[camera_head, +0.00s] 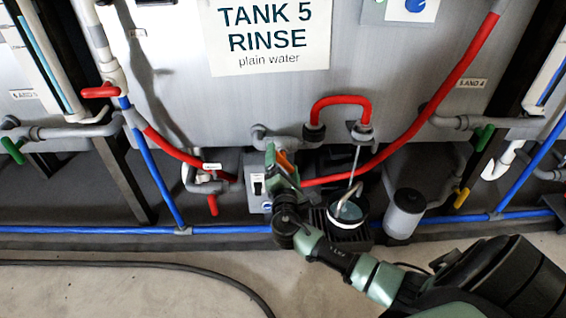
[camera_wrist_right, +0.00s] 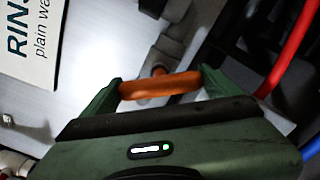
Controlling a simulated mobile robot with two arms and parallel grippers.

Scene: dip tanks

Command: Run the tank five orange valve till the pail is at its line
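The orange valve handle (camera_wrist_right: 160,86) spans the gap between the two green fingers of my right gripper (camera_wrist_right: 160,88), its ends against them. In the head view, my right gripper (camera_head: 281,163) is at the orange handle (camera_head: 287,163), by the grey pipework below the tank 5 sign (camera_head: 268,35). The dark pail (camera_head: 348,232) stands right of the gripper, with a pale surface inside its rim. A thin pale streak runs down to it from the red hose loop's right end; I cannot tell whether it is water or a tube. The pail's line cannot be made out. My left gripper is out of view.
A grey cylinder (camera_head: 404,214) stands right of the pail. Red hoses (camera_head: 458,73) and blue pipes (camera_head: 160,180) cross the tank fronts. Other valves have red (camera_head: 101,91), green (camera_head: 13,150) and yellow (camera_head: 461,197) handles. A black hose (camera_head: 150,264) lies on the otherwise clear floor at front left.

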